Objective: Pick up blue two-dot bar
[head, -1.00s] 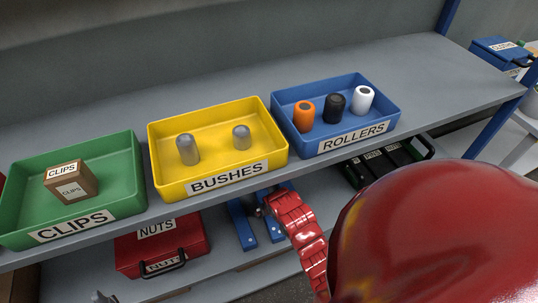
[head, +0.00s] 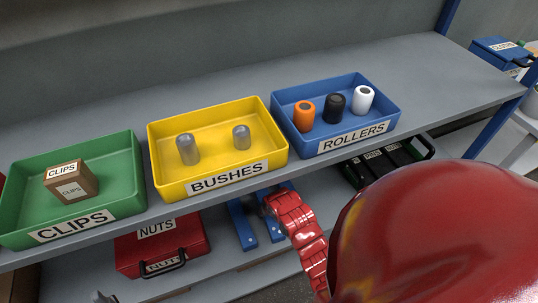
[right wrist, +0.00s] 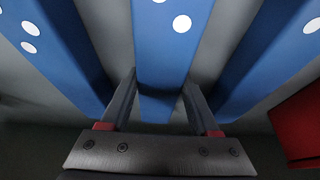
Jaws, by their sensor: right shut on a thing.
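In the right wrist view, a blue bar with two white dots in sight (right wrist: 160,50) runs between the fingers of my right gripper (right wrist: 160,92), which is shut on it. The bar's upper end runs out of the frame. A blue bar with several dots (right wrist: 62,55) lies to its left, and another with one dot in sight (right wrist: 262,60) to its right. In the head view, blue bars (head: 242,226) lie on the lower shelf, and my red right wrist covers part of them. My left gripper is not in view.
A red NUTS case (head: 190,240) stands left of the bars, and a dark case (head: 375,165) to their right. Above, the shelf holds a green CLIPS tray (head: 130,165), a yellow BUSHES tray (head: 275,160) and a blue ROLLERS tray (head: 385,128).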

